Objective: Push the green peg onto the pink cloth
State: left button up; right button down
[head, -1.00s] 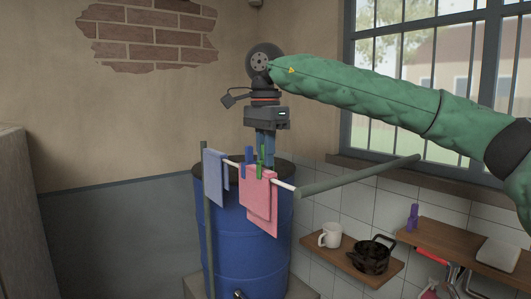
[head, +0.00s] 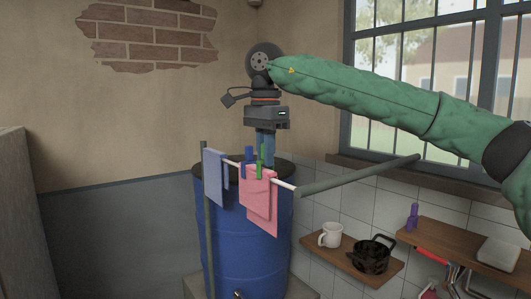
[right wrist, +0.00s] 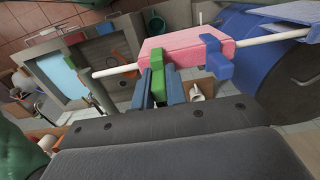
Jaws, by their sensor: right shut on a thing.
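The pink cloth (head: 258,200) hangs folded over a white rod in front of a blue drum. It also shows in the right wrist view (right wrist: 185,46). The green peg (head: 260,157) stands upright at the cloth's top edge. In the right wrist view the green peg (right wrist: 157,78) reaches the rod at the cloth's left end; how deep it sits on the cloth I cannot tell. My right gripper (head: 265,146) points down from above, its blue fingers (right wrist: 160,92) shut on the green peg. My left gripper is not in view.
A blue peg (head: 248,155) clips the pink cloth beside the green one. A blue-grey cloth (head: 214,178) hangs further left on the rod (head: 285,185). The blue drum (head: 245,250) stands behind. A shelf at right holds a white mug (head: 330,236) and a dark pot (head: 372,255).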

jog(key=shift+f+b, duration=0.45)
jog(key=shift+f, duration=0.45)
dwell(0.7)
jog(key=c, duration=1.4)
grip_release()
jog(key=shift+f, duration=0.1)
